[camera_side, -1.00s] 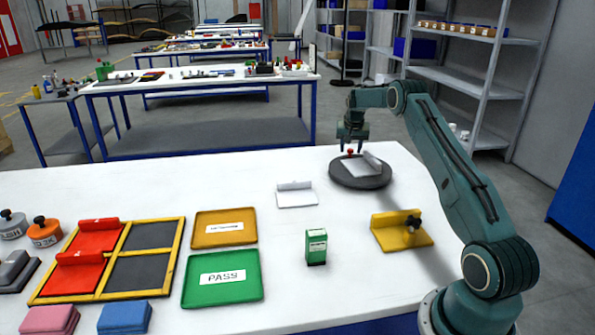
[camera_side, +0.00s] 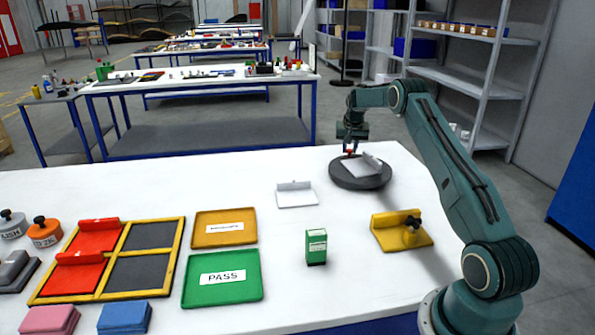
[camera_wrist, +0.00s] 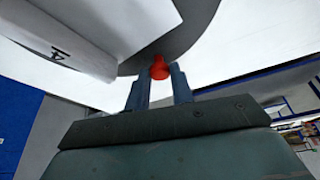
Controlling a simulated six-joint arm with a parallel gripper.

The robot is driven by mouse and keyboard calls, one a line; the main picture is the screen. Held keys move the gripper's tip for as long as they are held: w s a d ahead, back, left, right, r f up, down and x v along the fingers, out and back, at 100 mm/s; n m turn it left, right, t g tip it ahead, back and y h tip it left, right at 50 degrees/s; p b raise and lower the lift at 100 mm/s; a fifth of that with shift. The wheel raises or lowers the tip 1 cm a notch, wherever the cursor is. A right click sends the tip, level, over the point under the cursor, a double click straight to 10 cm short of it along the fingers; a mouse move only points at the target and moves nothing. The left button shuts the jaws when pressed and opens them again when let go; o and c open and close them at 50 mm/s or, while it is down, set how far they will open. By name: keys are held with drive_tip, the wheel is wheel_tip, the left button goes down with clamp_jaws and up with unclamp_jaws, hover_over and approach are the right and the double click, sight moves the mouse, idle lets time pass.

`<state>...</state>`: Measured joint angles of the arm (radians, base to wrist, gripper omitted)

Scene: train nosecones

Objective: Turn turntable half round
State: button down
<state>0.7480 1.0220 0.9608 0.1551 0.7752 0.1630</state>
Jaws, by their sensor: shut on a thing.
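The dark grey round turntable (camera_side: 345,181) lies on the white table at the back right. A light grey nosecone part (camera_side: 362,166) with a raised edge rests on it; in the wrist view this part (camera_wrist: 95,30) carries a mark like a 4. A red knob (camera_wrist: 159,68) stands at the turntable's rim. My gripper (camera_side: 349,151) is at the rim on the far left side of the turntable. In the wrist view its two fingers (camera_wrist: 160,85) are on either side of the red knob, shut on it.
A pale plate (camera_side: 296,198) lies left of the turntable. A yellow fixture (camera_side: 402,232) with a black knob stands in front, and a green box (camera_side: 316,247) nearer. PASS tray (camera_side: 222,290), ochre tray (camera_side: 224,241) and a yellow-framed rack (camera_side: 110,285) with red parts lie left.

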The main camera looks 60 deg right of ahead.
sight(332, 170)
drive_tip(key=shift+a, duration=0.1)
drive_tip(key=shift+w+a+n+t+y, duration=0.35)
drive_tip(key=shift+a+n, duration=0.3)
drive_tip(key=shift+n, duration=0.65)
drive_tip(key=shift+w+a+n+t+y, duration=0.15)
drive_tip(key=shift+a+n+t, duration=0.1)
drive_tip(key=shift+a+n, duration=0.35)
drive_tip(key=shift+w+a+n+t+y, duration=0.15)
drive_tip(key=shift+a+n, duration=0.25)
drive_tip(key=shift+n, duration=0.4)
drive_tip(key=shift+a+n+t+y, duration=0.25)
drive_tip(key=shift+a+n+y, duration=0.2)
drive_tip(key=shift+a+n, duration=0.5)
drive_tip(key=shift+a+n+t+y, duration=0.2)
drive_tip(key=shift+a+n+y, duration=0.3)
drive_tip(key=shift+n, duration=0.75)
drive_tip(key=shift+s+a+n+y, duration=0.3)
drive_tip(key=shift+a+n, duration=0.35)
drive_tip(key=shift+n, duration=0.3)
drive_tip(key=shift+s+a+n+y, duration=0.3)
drive_tip(key=shift+a+n, duration=0.35)
drive_tip(key=shift+n, duration=0.3)
drive_tip(key=shift+s+a+n+y, duration=0.3)
drive_tip(key=shift+a+n, duration=0.1)
drive_tip(key=shift+n, duration=0.25)
drive_tip(key=shift+s+a+n+y, duration=0.25)
drive_tip(key=shift+a+n, duration=0.1)
drive_tip(key=shift+n, duration=0.3)
drive_tip(key=shift+s+a, duration=0.1)
